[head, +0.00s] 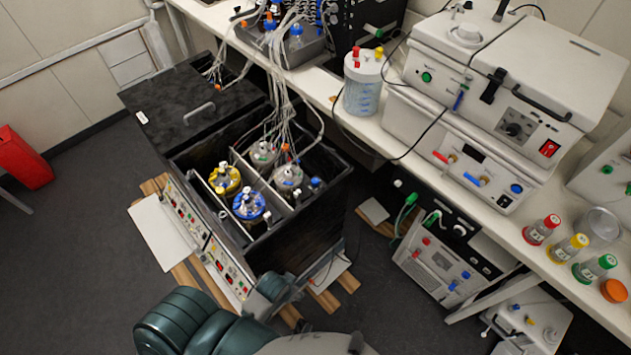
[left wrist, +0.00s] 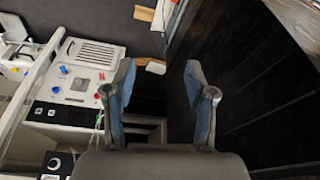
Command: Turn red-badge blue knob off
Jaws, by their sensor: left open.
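My left gripper (left wrist: 158,75) is open in the left wrist view, with nothing between its blue-padded fingers. In the head view, my dark green left arm reaches in at the bottom, beside the black shaker's front panel. A white unit (head: 447,262) under the bench carries blue knobs (head: 453,287) and red knobs (head: 438,245). In the left wrist view, the same kind of unit (left wrist: 90,85) shows left of the fingers, with blue knobs (left wrist: 64,70), apart from them. Another blue knob (head: 516,188) is on the white bench machine. I cannot make out any red badge.
The black shaker tub (head: 310,225) holds several vessels with yellow, blue and grey lids. Its dark side wall (left wrist: 265,80) fills the right of the wrist view. Wooden pallet slats (head: 345,283) lie beneath it. The bench (head: 500,215) overhangs the white unit. Hoses hang above the tub.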

